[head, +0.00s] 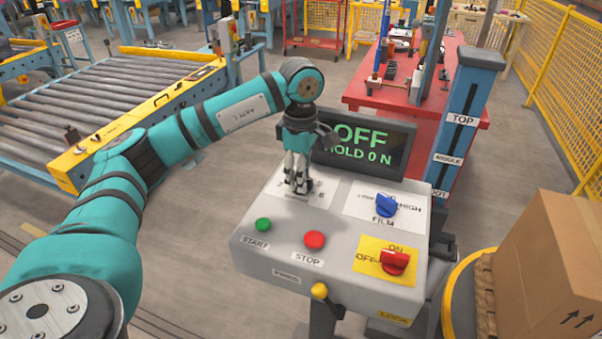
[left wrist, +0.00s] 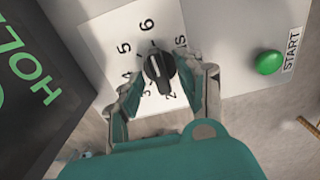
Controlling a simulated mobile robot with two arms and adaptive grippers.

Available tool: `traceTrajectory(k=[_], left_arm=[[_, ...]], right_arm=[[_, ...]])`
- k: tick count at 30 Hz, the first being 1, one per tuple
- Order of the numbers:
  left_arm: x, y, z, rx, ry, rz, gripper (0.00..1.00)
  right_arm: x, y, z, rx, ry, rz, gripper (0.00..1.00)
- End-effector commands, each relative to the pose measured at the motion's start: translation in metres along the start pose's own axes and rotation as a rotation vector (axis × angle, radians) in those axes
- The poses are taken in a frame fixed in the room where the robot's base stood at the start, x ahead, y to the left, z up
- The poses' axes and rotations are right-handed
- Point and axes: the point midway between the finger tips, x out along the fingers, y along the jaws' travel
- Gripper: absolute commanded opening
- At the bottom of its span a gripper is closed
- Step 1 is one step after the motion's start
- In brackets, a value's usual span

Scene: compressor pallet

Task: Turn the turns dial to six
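The turns dial is a black knob (left wrist: 159,68) on a white label with the numbers 2 to 6 around it, in the left wrist view. A pale mark shows on the knob, but I cannot tell exactly which number it points to. My left gripper (left wrist: 168,88) is open, with one finger on each side of the knob and gaps between them and it. In the head view my left gripper (head: 301,188) reaches down over the dial's label and hides the knob. My right gripper is not in view.
The panel (head: 290,252) also bears a green START button (head: 263,225), a red STOP button (head: 314,240), a blue FILM knob (head: 386,206) and a red OFF/ON switch (head: 395,262). A screen (head: 375,146) behind reads "OFF HOLD 0 N". A carton (head: 545,255) stands at right.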

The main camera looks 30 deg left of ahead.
Motion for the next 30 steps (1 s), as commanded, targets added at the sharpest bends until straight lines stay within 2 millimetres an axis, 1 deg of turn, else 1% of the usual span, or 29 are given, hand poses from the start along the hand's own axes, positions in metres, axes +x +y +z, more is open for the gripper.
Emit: traceTrajectory(k=[2, 5, 8, 13, 15, 18, 23, 30], left_arm=[[-0.005, 0.000, 0.000, 0.000, -0.001, 0.002, 0.38], [-0.017, 0.001, 0.000, 0.000, -0.001, 0.004, 0.38], [-0.037, 0.001, 0.001, 0.000, -0.003, 0.004, 0.38], [-0.077, 0.001, 0.001, 0.001, -0.003, 0.005, 0.38], [-0.090, 0.001, 0.000, -0.001, -0.001, 0.007, 0.38], [-0.104, 0.001, 0.000, -0.001, 0.000, 0.005, 0.38], [-0.117, 0.001, 0.000, 0.000, 0.000, 0.004, 0.38], [-0.120, 0.000, 0.000, 0.000, -0.001, 0.001, 0.38]], right_arm=[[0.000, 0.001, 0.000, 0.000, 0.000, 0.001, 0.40], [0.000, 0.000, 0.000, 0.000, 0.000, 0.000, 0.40], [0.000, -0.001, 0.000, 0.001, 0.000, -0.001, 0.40], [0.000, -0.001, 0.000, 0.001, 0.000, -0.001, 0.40], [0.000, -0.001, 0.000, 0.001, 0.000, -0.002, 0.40], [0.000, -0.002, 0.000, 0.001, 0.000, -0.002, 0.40], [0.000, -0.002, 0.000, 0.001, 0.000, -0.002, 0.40], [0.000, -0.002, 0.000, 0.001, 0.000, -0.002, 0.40]])
